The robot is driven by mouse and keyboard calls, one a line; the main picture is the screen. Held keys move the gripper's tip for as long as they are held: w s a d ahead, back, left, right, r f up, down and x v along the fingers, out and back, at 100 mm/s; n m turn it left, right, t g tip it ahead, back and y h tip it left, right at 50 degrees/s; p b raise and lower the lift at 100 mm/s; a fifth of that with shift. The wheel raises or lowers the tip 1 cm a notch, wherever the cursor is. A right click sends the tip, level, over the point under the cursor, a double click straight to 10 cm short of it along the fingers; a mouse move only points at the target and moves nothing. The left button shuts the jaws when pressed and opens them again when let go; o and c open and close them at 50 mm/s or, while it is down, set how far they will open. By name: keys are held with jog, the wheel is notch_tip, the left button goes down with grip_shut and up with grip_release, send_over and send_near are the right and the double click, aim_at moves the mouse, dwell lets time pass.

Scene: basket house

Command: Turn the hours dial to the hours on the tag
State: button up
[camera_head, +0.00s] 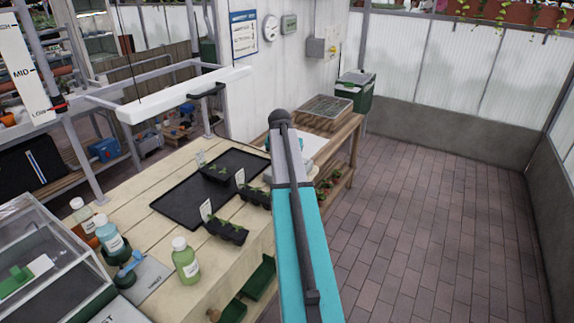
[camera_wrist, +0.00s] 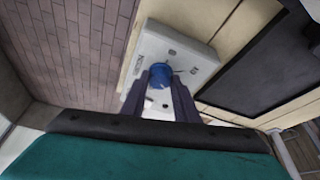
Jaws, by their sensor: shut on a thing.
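A blue hours dial (camera_wrist: 160,74) sits on a white panel (camera_wrist: 192,52) with small dark marks around it, too small to read, in the wrist view. My gripper (camera_wrist: 158,88) has its two dark fingers at either side of the dial and is shut on it. In the head view my arm hides the dial and gripper; a part of the white panel (camera_head: 312,147) shows beside the arm. Small white tags (camera_head: 206,210) stand at the seedling trays, but I cannot read them or tell which bears the hours.
The wooden table (camera_head: 165,185) carries a black tray (camera_head: 180,207), seedling trays (camera_head: 228,232) and bottles (camera_head: 186,262). A white lamp bar (camera_head: 180,96) hangs above it. A glass-topped case (camera_head: 45,265) stands at the left. The brick floor at right is clear.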

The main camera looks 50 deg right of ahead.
dwell(0.4)
jog(key=o, duration=1.1)
jog(key=shift+c, duration=0.2)
jog(key=b+v, duration=0.1)
jog(key=v, duration=1.2)
jog(key=shift+r, duration=0.35)
jog(key=shift+s+a, duration=0.1)
jog(key=shift+s, duration=0.05)
